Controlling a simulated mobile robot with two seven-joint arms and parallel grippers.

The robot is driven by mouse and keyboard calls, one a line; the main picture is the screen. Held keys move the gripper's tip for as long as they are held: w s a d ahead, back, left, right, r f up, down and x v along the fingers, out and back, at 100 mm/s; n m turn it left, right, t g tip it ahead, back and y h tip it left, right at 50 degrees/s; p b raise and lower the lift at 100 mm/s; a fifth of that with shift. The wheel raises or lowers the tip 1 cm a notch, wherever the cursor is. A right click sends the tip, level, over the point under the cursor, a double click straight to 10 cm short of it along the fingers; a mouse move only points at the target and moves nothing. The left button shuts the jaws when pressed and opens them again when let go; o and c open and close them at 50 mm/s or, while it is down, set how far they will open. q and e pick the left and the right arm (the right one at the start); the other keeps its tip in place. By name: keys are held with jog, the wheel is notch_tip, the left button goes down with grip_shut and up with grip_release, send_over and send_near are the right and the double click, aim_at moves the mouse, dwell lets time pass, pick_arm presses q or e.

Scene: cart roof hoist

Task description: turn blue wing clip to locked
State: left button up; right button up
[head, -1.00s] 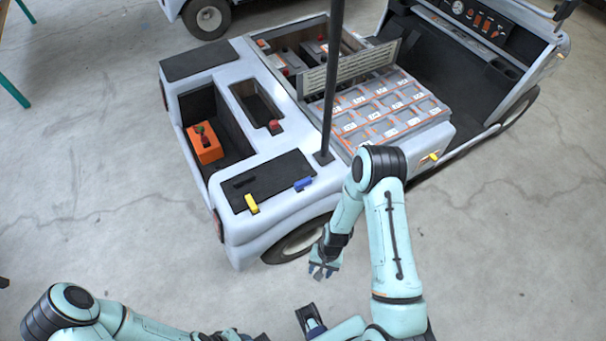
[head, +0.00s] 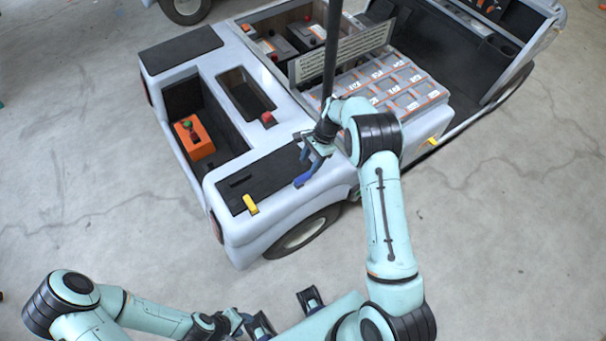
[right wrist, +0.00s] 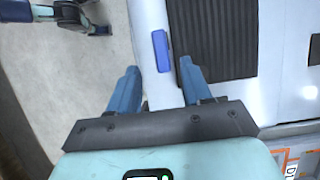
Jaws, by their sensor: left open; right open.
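The blue wing clip (right wrist: 161,51) is a small blue bar on the pale cart body, beside the ribbed black panel, in the right wrist view. It runs nearly lengthwise there, in line with the gap between my fingers. In the head view the clip (head: 302,182) shows just below my right gripper (head: 312,164), partly merged with its blue fingers. In the right wrist view my right gripper (right wrist: 160,68) is open and empty, its fingertips just short of the clip; contact cannot be told. My left gripper (head: 246,319) is open and empty, low over the floor.
A yellow clip (head: 250,204) sits at the black panel's (head: 262,178) near left edge. A dark upright post (head: 332,50) rises close beside my right gripper. An orange box with a red-green knob (head: 195,137) lies in the cart's open bay. The floor in front is clear.

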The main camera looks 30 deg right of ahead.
aim_at(302, 177)
jog(key=x, duration=0.7)
jog(key=shift+f, duration=0.15)
grip_shut()
